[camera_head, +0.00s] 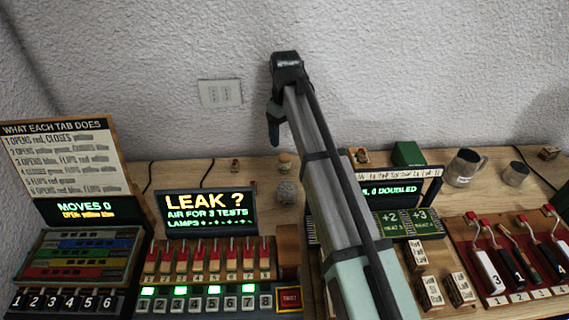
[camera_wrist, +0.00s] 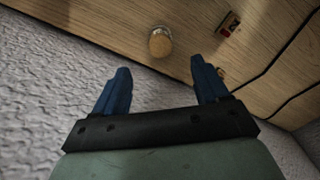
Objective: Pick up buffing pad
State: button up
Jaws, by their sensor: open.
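I cannot tell for sure which thing is the buffing pad. A grey, rough, rounded lump (camera_head: 287,192) sits on the wooden table just right of the LEAK screen; it may be the pad. A small round tan-topped piece (camera_head: 285,162) stands behind it, near the wall; a similar round piece (camera_wrist: 160,42) shows in the wrist view, ahead of the fingers. My gripper (camera_head: 273,128) hangs high by the wall, above the back of the table; its blue fingers (camera_wrist: 160,88) are apart with nothing between them.
The LEAK screen (camera_head: 209,212) stands left of the grey lump, above a row of red switches. My arm crosses the middle and hides part of the right-hand screen. A green block (camera_head: 408,154) and grey mugs (camera_head: 463,168) stand at the back right. A small red piece (camera_head: 235,165) lies near the wall.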

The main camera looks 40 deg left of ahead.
aim_at(284, 155)
notch_tip(284, 155, down, 12)
jog(key=shift+a, duration=0.1)
dwell(0.6)
jog(key=c, duration=1.1)
